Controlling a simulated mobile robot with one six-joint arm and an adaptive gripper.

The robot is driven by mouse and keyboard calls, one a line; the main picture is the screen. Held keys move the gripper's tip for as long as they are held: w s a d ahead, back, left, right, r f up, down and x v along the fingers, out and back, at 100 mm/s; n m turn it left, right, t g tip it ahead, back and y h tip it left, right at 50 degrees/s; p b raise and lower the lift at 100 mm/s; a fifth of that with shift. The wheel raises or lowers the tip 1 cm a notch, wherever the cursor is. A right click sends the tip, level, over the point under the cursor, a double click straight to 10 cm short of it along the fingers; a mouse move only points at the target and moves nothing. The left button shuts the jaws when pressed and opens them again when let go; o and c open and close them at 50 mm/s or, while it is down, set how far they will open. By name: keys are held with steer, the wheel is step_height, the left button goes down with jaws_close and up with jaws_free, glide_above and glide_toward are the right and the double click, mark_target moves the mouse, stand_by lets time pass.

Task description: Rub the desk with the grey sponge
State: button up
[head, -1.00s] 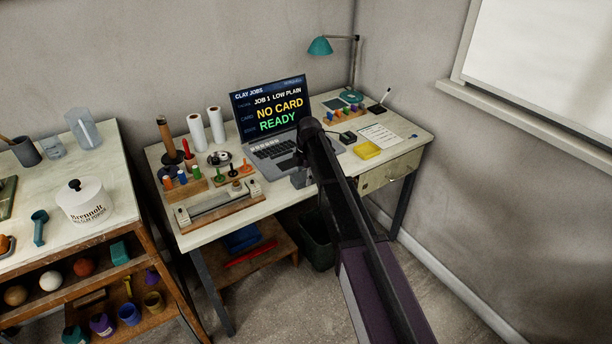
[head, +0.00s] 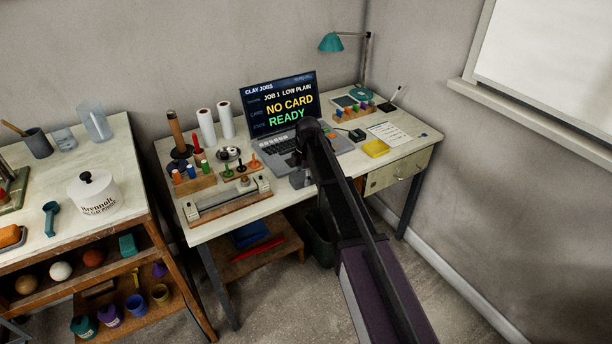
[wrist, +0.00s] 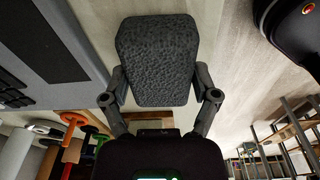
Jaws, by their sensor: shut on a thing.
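My gripper (wrist: 160,98) is shut on the grey sponge (wrist: 157,58), a dark speckled block held between its two fingers in the wrist view. The desk (head: 408,151) stands against the wall, with a pale top. Its bare surface lies behind the sponge in the wrist view (wrist: 215,50). In the head view my arm reaches over the desk's front middle, by the laptop (head: 278,103), and mostly hides the gripper. I cannot tell whether the sponge touches the desktop.
Wooden tool blocks (head: 194,184) and a roller tray (head: 229,204) crowd the desk's left half. A yellow pad (head: 376,148), a paper sheet (head: 389,133) and a teal lamp (head: 331,43) are at the right. A second bench (head: 130,187) with a white tub (head: 96,196) stands left.

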steer(key=shift+f, duration=0.1)
stand_by(0.3)
steer(key=shift+d, duration=0.2)
steer(key=shift+w+d, duration=0.55)
steer(key=shift+d, duration=0.15)
steer(key=shift+w+d, duration=0.5)
steer(key=shift+d, duration=0.2)
steer(key=shift+w+d, duration=0.5)
steer(key=shift+d, duration=0.3)
steer(key=shift+w+d, duration=0.5)
steer(key=shift+d, duration=0.25)
steer(key=shift+w+d, duration=0.55)
steer(key=shift+d, duration=0.2)
steer(key=shift+w+d, duration=0.5)
steer(key=shift+d, duration=0.25)
steer(key=shift+s+a, duration=0.1)
steer(key=shift+s, duration=0.1)
steer(key=shift+s+a, duration=0.45)
steer(key=shift+a, duration=0.3)
steer(key=shift+s+a, duration=0.4)
steer(key=shift+a, duration=0.3)
